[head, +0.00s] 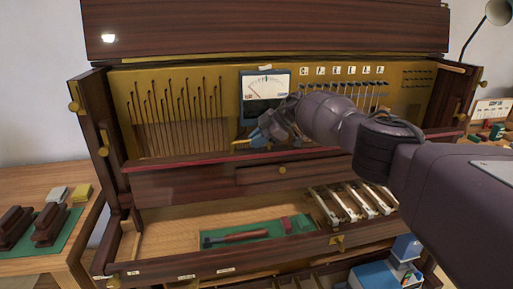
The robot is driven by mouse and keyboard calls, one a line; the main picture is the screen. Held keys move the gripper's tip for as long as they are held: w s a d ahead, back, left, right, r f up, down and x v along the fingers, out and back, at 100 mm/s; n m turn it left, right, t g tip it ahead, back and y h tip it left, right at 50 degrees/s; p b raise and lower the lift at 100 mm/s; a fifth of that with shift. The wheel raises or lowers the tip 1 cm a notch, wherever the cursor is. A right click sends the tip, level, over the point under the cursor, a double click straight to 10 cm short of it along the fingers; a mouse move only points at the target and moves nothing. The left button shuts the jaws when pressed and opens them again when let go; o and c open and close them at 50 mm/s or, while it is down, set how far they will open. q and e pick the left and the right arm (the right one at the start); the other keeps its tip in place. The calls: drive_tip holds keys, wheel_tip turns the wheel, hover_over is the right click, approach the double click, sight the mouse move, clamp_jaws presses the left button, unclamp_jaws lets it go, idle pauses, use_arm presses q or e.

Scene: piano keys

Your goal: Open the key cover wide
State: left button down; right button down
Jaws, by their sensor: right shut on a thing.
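The key cover (205,183) looks to be the long dark wooden board with a red strip along its upper edge and a small brass knob (282,170). It spans the piano's front above the open key bed. My right gripper (262,136) reaches in from the right and is shut at the upper edge of this board, just below the dial. The fingers and wrist hide the exact contact. My left gripper is not in view.
A gauge dial (266,84) and rows of pins on the brass panel (230,75) stand behind the hand. The raised wooden lid (260,28) is above. Several keys (355,203) and a green tool tray (258,232) lie below. Side tables flank the piano.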

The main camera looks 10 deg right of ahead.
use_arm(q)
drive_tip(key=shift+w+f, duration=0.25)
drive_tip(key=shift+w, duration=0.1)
use_arm(e)
drive_tip(key=shift+w+f, duration=0.15)
drive_tip(key=shift+w, duration=0.15)
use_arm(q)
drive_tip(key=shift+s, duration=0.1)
use_arm(e)
drive_tip(key=c, duration=1.2)
unclamp_jaws()
drive_tip(key=shift+a, duration=0.1)
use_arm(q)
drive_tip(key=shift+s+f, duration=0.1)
use_arm(e)
drive_tip(key=shift+o, duration=0.2)
